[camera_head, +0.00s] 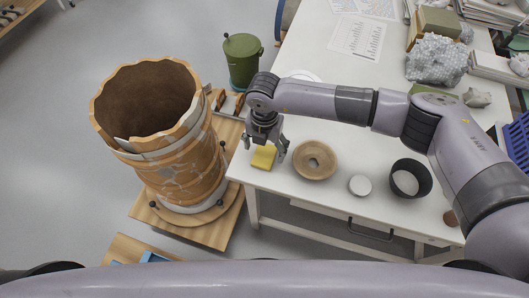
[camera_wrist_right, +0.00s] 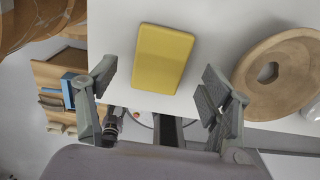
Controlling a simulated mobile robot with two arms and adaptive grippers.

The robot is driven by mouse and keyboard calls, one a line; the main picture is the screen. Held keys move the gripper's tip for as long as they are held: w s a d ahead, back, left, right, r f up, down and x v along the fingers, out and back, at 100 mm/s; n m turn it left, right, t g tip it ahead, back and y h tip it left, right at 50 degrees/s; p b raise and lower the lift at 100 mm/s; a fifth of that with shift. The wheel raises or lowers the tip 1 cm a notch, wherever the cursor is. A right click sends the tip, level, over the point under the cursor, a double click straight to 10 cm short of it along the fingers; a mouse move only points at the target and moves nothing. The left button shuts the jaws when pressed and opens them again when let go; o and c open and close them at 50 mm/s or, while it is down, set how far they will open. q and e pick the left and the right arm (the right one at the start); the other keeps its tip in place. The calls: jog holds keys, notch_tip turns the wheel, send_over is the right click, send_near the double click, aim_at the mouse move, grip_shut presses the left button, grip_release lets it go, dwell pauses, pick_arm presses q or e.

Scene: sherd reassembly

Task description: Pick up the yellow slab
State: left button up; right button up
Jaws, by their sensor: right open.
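The yellow slab (camera_head: 263,157) lies flat near the left corner of the white table (camera_head: 335,189). My right gripper (camera_head: 265,150) is above it, pointing down, with its fingers apart. In the right wrist view the slab (camera_wrist_right: 162,58) is a rounded yellow block lying on the white surface. The open fingers of the right gripper (camera_wrist_right: 160,88) stand to its left and right in the picture, with nothing between the pads. I cannot tell how high the fingers are above the table. My left gripper does not show in either view.
A round wooden ring (camera_head: 314,160) lies just right of the slab; it also shows in the wrist view (camera_wrist_right: 290,75). A white disc (camera_head: 360,185) and a black ring (camera_head: 425,180) lie farther right. A large reassembled vessel (camera_head: 178,160) stands left of the table; a green canister (camera_head: 242,62) stands behind.

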aim_at(264, 156)
jog(key=shift+f, duration=1.15)
jog(key=shift+c, duration=0.5)
jog(key=c, duration=1.2)
jog(key=shift+o, duration=0.2)
jog(key=shift+r, duration=0.1)
